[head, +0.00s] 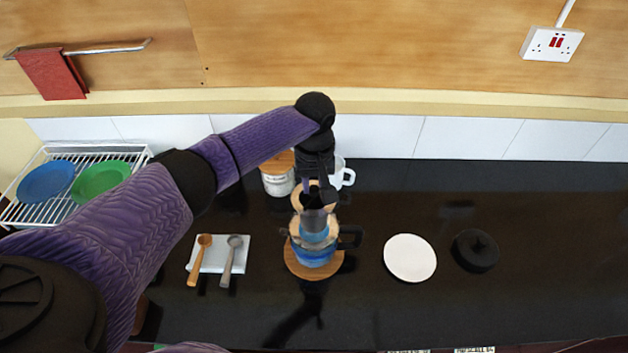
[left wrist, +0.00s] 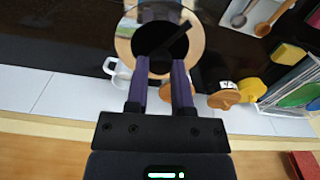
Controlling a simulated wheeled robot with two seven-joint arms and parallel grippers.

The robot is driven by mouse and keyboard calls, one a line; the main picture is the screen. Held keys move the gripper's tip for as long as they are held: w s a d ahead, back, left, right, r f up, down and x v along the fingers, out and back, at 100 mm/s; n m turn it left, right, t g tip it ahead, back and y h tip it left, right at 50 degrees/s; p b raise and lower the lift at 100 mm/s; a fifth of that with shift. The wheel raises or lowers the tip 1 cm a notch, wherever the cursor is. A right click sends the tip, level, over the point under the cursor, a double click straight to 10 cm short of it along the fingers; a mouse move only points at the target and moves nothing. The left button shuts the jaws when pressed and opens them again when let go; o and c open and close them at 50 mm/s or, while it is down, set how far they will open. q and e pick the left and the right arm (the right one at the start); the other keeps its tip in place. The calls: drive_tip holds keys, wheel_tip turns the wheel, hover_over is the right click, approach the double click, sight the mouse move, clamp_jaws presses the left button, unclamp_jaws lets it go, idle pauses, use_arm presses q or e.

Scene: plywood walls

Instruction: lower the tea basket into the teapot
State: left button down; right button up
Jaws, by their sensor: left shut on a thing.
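My left gripper (head: 314,193) is shut on the tea basket (head: 314,224), a grey cylinder with a pale wooden collar and a dark top. The basket hangs below the fingers, over the teapot (head: 313,257), which is clear with blue at the bottom and a black handle at right. The teapot stands on a round wooden board (head: 334,266). From the head, the basket's lower end overlaps the pot's mouth; I cannot tell how far inside it is. In the left wrist view the fingers (left wrist: 163,58) meet the basket's dark top (left wrist: 150,38). My right gripper is out of view.
A white mug (head: 344,174) and a wooden-lidded jar (head: 278,182) stand behind the teapot. A white tray (head: 212,262) with two spoons lies left. A white plate (head: 410,258) and a black disc (head: 475,250) lie right. A dish rack (head: 55,213) is far left. The far right counter is clear.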

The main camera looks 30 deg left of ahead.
use_arm(q)
drive_tip(key=shift+f, duration=0.4)
drive_tip(key=shift+f+b, duration=1.25)
drive_tip(key=shift+f, duration=1.15)
drive_tip(key=shift+f+b, duration=0.85)
drive_tip(key=shift+f, duration=0.65)
